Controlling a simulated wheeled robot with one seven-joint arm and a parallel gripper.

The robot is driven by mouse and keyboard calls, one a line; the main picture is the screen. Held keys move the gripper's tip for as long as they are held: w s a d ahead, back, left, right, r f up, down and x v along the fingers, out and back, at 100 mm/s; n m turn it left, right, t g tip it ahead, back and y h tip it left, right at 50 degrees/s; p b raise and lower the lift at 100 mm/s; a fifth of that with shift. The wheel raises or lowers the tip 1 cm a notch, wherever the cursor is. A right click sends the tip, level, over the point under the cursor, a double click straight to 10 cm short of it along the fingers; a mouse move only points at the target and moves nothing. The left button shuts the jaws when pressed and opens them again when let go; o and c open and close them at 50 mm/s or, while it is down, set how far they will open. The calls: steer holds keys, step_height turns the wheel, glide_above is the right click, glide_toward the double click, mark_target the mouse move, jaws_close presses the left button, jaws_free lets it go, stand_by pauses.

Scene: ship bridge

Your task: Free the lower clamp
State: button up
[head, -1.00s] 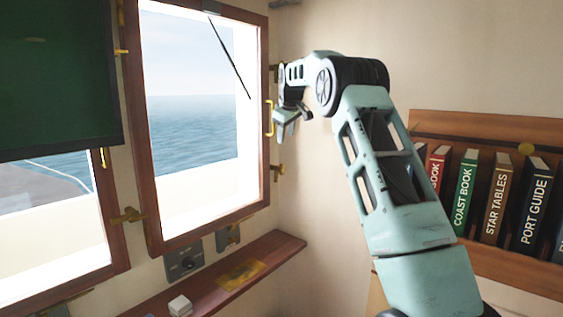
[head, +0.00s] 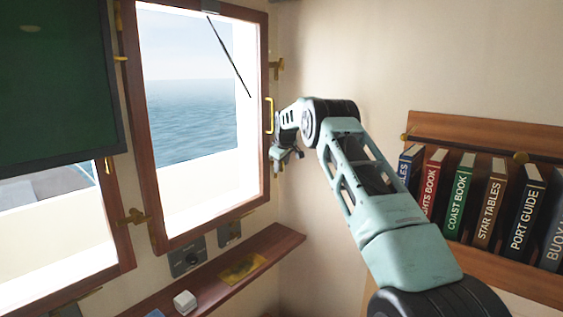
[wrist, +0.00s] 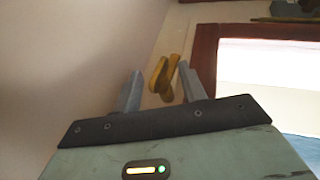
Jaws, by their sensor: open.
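The lower clamp (wrist: 157,76) is a small brass piece beside the window frame's right edge. In the wrist view it shows between my gripper's two grey fingers (wrist: 160,70), which stand apart on either side of it. I cannot tell whether either finger touches it. In the head view my gripper (head: 284,157) is at the frame's lower right and mostly hides this clamp. The upper clamp (head: 277,68), also brass, is higher on the same side. The wood-framed window (head: 264,120) has a brass handle (head: 269,115) between the two clamps.
A wooden ledge (head: 285,246) runs below the window with a small white object (head: 185,302) on it. Control boxes (head: 187,260) are on the wall above it. A bookshelf (head: 480,134) with several books is at right. Another brass clamp (head: 133,217) is left of the window.

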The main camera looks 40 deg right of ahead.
steer(key=shift+f, duration=0.15)
jaws_close()
steer(key=shift+w+f+b, duration=0.1)
steer(key=shift+f+b, duration=0.05)
steer(key=shift+b, duration=0.25)
steer(key=h+b, duration=0.1)
steer(key=b, duration=0.2)
steer(key=shift+a+f, duration=0.1)
steer(key=shift+a, duration=0.05)
steer(key=c, duration=0.9)
jaws_free()
steer(key=c, duration=0.9)
jaws_free()
